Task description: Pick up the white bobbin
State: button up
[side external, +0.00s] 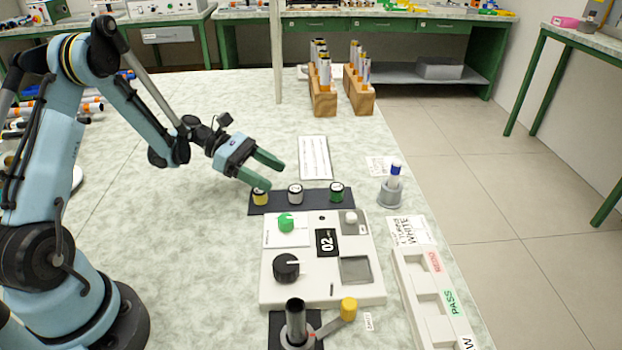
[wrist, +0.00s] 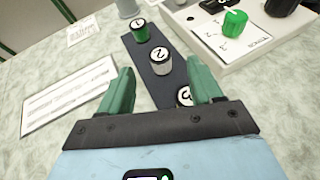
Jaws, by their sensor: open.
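The white bobbin (side external: 295,196) stands upright in the middle of a dark strip (side external: 315,204), between a green bobbin (side external: 336,194) and a yellow bobbin (side external: 260,198). In the wrist view the white bobbin (wrist: 160,64) has a dark-rimmed top marked 2 and shows beyond the gap between my fingers. My gripper (side external: 276,174) is open and empty, above and close to the yellow bobbin. In the wrist view my gripper (wrist: 160,72) has its green fingers spread, and the nearest bobbin (wrist: 184,94) is partly hidden by the right finger.
A white device (side external: 325,285) with knobs and a display stands just in front of the strip. A printed sheet (side external: 314,157) lies behind it. A grey holder (side external: 391,194) with a blue-topped vial and a labelled tray (side external: 412,280) are at the right. The table left of the strip is clear.

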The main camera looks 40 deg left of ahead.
aim_at(294, 188)
jog(key=x, duration=0.5)
jog(key=shift+a+f, duration=0.1)
jog(key=shift+f, duration=0.2)
jog(key=c, duration=1.1)
jog(key=shift+r, duration=0.15)
